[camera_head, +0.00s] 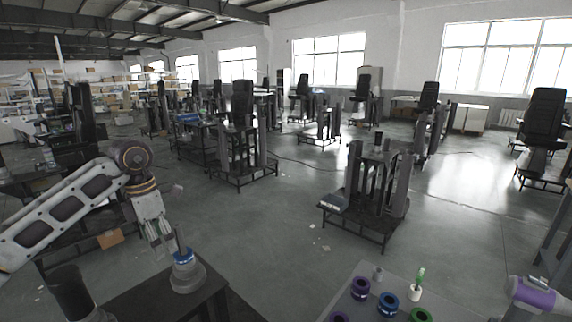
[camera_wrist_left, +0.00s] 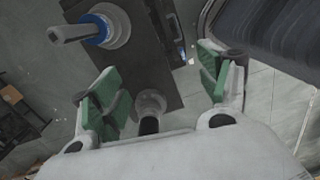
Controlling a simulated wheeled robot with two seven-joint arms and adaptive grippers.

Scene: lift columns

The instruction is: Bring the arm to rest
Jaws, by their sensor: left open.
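My left gripper (camera_head: 163,243) hangs down at the end of the arm from the left, above the dark table. In the left wrist view its two green-padded fingers (camera_wrist_left: 160,82) stand wide apart with nothing held between them. A grey stepped part with a blue ring and an upright peg (camera_head: 187,277) stands on the table close to the gripper; it also shows in the left wrist view (camera_wrist_left: 113,26), beyond the fingers. The gripper looks apart from it.
The dark table (camera_head: 138,293) carries a black cylinder (camera_head: 72,293) at the left. A grey table (camera_head: 345,277) at the lower right holds purple (camera_head: 360,287), blue (camera_head: 388,304) and green rings, plus a white cup (camera_head: 414,293). Open floor (camera_head: 270,235) lies between. Lift columns stand beyond.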

